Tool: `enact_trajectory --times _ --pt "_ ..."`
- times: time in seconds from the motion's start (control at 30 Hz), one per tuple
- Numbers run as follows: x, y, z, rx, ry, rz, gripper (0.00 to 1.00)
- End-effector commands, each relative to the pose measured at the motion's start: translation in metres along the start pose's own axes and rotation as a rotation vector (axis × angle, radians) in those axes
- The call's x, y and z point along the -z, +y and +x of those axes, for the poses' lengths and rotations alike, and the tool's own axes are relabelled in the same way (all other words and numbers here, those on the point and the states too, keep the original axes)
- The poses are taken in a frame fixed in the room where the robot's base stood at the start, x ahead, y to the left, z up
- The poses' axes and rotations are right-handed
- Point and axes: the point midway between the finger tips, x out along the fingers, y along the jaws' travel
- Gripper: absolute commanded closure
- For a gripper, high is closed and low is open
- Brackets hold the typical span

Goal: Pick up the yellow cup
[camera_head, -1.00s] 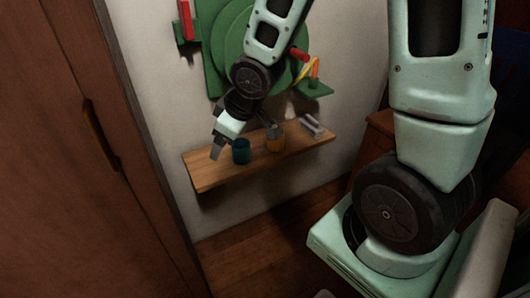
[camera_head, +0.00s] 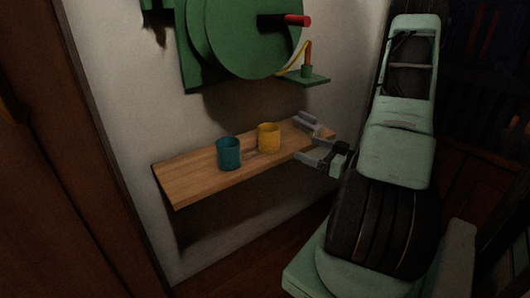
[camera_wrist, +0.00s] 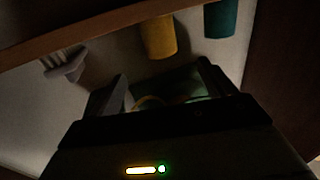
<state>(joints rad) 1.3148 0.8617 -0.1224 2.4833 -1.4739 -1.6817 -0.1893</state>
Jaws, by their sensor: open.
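The yellow cup (camera_head: 269,138) stands upright on a wooden wall shelf (camera_head: 188,181), right of a teal cup (camera_head: 229,154). My gripper (camera_head: 308,149) is at the shelf's front right, to the right of the yellow cup and apart from it. In the wrist view the picture is turned over: the yellow cup (camera_wrist: 160,36) shows beyond the gap between the fingers of my open gripper (camera_wrist: 162,70), with nothing between them. The teal cup (camera_wrist: 220,18) shows at the upper right there.
A pale grey slotted object (camera_head: 305,121) lies at the shelf's right end, close to my gripper. A green round wall fixture (camera_head: 235,35) with a red handle and a small green ledge (camera_head: 308,80) hang above the shelf. A brown wooden panel (camera_head: 40,170) stands at left.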

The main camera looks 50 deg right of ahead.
Motion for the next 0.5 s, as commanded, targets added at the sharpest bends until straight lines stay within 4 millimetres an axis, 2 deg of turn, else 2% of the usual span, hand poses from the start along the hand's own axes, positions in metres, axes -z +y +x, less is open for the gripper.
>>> enact_trajectory --times 0.5 --pt "0.001 -0.001 0.099 0.003 0.005 -0.002 0.17"
